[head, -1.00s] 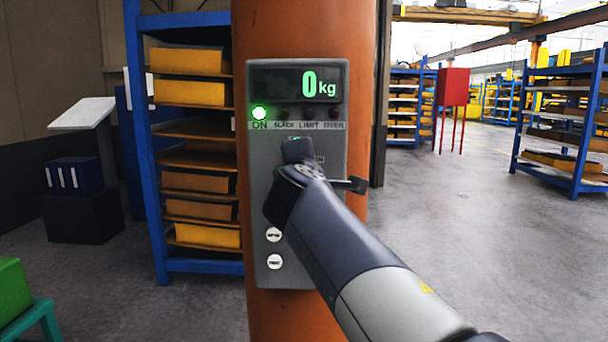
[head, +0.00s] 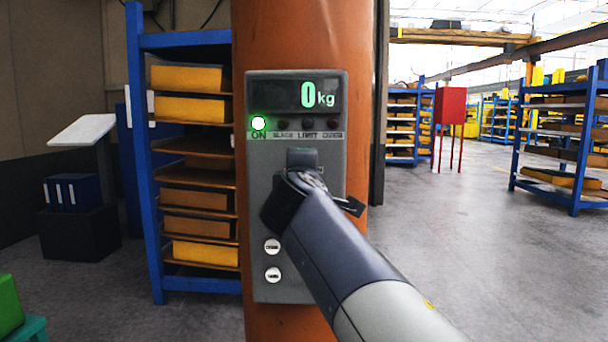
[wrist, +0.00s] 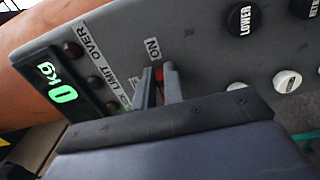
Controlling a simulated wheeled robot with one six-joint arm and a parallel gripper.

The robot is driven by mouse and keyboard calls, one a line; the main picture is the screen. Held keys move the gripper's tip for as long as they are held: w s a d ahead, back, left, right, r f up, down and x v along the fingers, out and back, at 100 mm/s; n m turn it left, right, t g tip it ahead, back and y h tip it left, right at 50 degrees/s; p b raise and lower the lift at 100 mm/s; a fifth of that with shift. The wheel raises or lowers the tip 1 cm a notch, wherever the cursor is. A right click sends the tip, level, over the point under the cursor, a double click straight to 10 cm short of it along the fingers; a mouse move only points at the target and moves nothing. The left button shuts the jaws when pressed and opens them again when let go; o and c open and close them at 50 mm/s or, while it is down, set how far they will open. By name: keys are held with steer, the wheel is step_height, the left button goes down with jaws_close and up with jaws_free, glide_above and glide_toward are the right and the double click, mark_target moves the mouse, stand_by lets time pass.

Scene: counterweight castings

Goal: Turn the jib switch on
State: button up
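A grey control panel (head: 262,205) is fixed to an orange column. Its display (head: 296,96) reads 0 kg, and the lamp (head: 258,123) above the printed ON glows green. In the wrist view the panel (wrist: 205,45) bears another ON label beside a red part (wrist: 167,73), which looks like the jib switch and is mostly hidden. My gripper (wrist: 159,88) is at this part, its two fingers a narrow gap apart. Contact and grip are unclear. In the head view my gripper (head: 302,160) covers the switch area, so the switch's position is hidden.
Two white buttons (head: 272,260) sit low on the panel. Black LOWER (wrist: 243,19) and other knobs are close by in the wrist view. A blue shelf rack (head: 150,170) stands left of the column (head: 358,120). A red cabinet (head: 450,106) and open floor lie to the right.

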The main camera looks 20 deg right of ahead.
steer(key=o, duration=0.4)
steer(key=shift+o, duration=0.2)
steer(key=v, duration=1)
steer(key=shift+s+b, duration=0.35)
steer(key=shift+s, duration=0.05)
steer(key=shift+a, duration=0.1)
steer(key=x, duration=1)
steer(key=shift+w+p, duration=0.4)
steer(key=shift+p, duration=0.05)
